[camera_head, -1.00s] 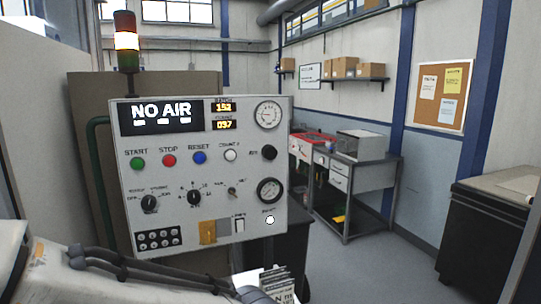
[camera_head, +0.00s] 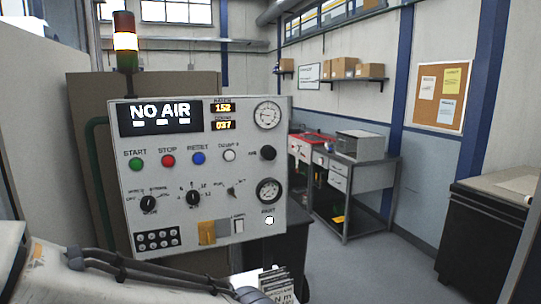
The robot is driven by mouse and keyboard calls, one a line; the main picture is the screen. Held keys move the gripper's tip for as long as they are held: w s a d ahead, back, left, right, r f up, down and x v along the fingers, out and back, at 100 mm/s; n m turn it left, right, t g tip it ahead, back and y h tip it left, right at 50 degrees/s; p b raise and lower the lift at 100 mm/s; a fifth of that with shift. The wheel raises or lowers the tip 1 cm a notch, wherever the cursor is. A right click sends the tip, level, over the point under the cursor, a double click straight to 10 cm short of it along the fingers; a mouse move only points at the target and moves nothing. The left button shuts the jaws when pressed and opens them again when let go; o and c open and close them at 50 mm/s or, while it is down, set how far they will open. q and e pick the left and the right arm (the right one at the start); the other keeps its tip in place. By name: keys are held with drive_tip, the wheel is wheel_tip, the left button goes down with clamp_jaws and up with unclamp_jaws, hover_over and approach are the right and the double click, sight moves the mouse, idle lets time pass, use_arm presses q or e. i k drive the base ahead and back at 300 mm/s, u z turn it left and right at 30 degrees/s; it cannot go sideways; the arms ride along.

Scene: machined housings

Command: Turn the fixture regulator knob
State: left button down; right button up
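A grey control panel (camera_head: 215,178) faces me, with a display (camera_head: 160,112) reading "NO AIR". Along its right side are an upper round gauge (camera_head: 267,115), a black round knob (camera_head: 268,153) and a lower round gauge (camera_head: 268,191). Small print beside the black knob is too blurred to read, so I cannot be sure it is the regulator knob. Two black selector knobs (camera_head: 148,203) (camera_head: 193,198) sit lower left. My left arm crosses the bottom left, below the panel. I see neither gripper's fingers.
A stack light (camera_head: 125,40) stands at the panel's top left, its middle section lit. A grey workbench (camera_head: 350,183) with a boxy machine stands behind right. A dark cabinet (camera_head: 480,240) is at far right. Open floor lies between them. Printed cards (camera_head: 275,284) show at bottom centre.

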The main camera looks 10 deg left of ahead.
sight(268, 152)
drive_tip(key=u, duration=0.3)
drive_tip(key=i, duration=0.45)
drive_tip(key=u, duration=0.4)
